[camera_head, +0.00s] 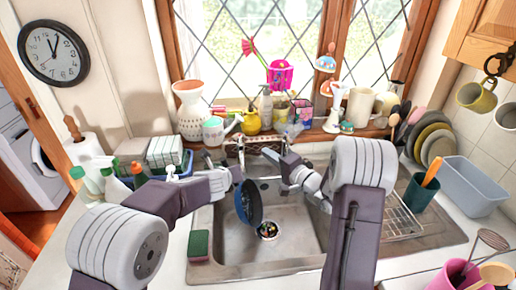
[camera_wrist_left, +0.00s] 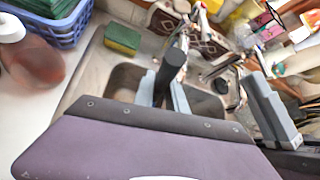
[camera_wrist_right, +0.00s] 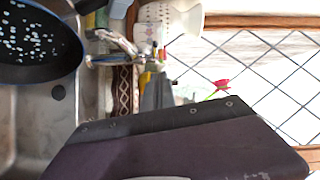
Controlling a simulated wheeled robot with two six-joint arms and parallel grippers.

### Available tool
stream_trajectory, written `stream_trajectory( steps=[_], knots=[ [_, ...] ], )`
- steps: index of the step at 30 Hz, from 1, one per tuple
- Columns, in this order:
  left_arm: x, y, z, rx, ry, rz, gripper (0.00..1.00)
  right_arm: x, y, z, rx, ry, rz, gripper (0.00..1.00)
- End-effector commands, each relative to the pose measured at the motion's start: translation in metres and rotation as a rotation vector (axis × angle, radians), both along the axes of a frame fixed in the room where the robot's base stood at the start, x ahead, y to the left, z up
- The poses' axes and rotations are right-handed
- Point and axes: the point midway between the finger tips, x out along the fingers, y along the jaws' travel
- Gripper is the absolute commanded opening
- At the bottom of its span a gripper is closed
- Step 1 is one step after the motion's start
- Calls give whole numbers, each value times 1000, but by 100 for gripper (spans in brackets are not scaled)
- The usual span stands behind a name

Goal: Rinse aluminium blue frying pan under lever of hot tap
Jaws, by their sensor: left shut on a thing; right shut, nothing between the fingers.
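The blue frying pan (camera_head: 242,203) hangs steeply tilted over the sink (camera_head: 290,238) in the head view. My left gripper (camera_head: 236,172) is shut on its handle; the black handle (camera_wrist_left: 173,68) stands between the fingers in the left wrist view. In the right wrist view the pan (camera_wrist_right: 40,72) shows a dark inside with pale specks; I cannot tell whether they are water. My right gripper (camera_head: 268,153) is shut and empty, close to the tap at the back of the sink. The chrome tap (camera_wrist_right: 108,60) shows in the right wrist view. Contact with its lever is unclear.
A green sponge (camera_head: 199,243) lies at the sink's left edge. Bottles and a blue basket stand at left. The sill behind holds a yellow pot (camera_head: 252,122), vases and ornaments. A dish rack (camera_head: 402,222) and plates stand at right. The sink bowl has free room.

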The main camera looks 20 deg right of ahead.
Motion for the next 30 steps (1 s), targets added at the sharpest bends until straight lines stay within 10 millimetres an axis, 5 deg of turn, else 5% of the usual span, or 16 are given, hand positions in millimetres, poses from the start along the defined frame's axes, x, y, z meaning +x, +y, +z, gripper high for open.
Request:
stream_trajectory(
  steps=[9, 30],
  knots=[
    [0, 0, 1, -2, -2, 0, 0, -38, 0, 3, 0, -1, -2, 0],
    [0, 0, 2, -2, -2, 0, 0, -39, 0, 2, 0, -1, -2, 0]
  ],
)
